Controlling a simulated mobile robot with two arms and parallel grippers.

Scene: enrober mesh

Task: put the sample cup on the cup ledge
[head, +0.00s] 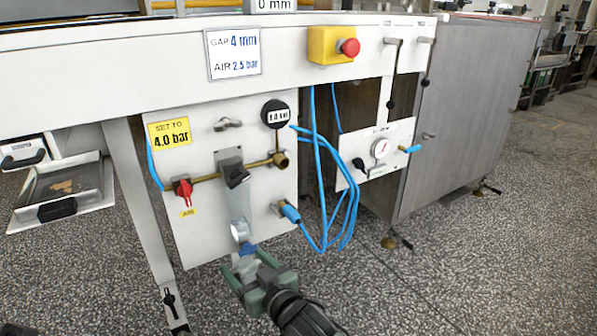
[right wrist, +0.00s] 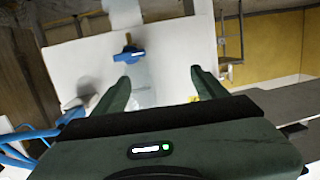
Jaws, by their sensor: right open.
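My right gripper (head: 246,265) is at the bottom centre of the head view, below the white air panel (head: 225,215). Its two green fingers are apart. A pale, see-through, cup-like thing (head: 247,270) shows between them, just under a blue drain tap (head: 247,249); it looks like the sample cup. In the right wrist view the open fingers (right wrist: 160,80) have a faint clear shape (right wrist: 145,95) between them, with the blue tap (right wrist: 128,54) beyond. I cannot make out the cup ledge or whether the cup rests on it. My left gripper is not in view.
Above the tap hang a grey regulator (head: 231,168) and a clear bowl. A red valve handle (head: 183,189) is to the left, blue hoses (head: 325,190) to the right. A machine leg (head: 140,200) stands left. The speckled floor (head: 440,280) at right is mostly clear.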

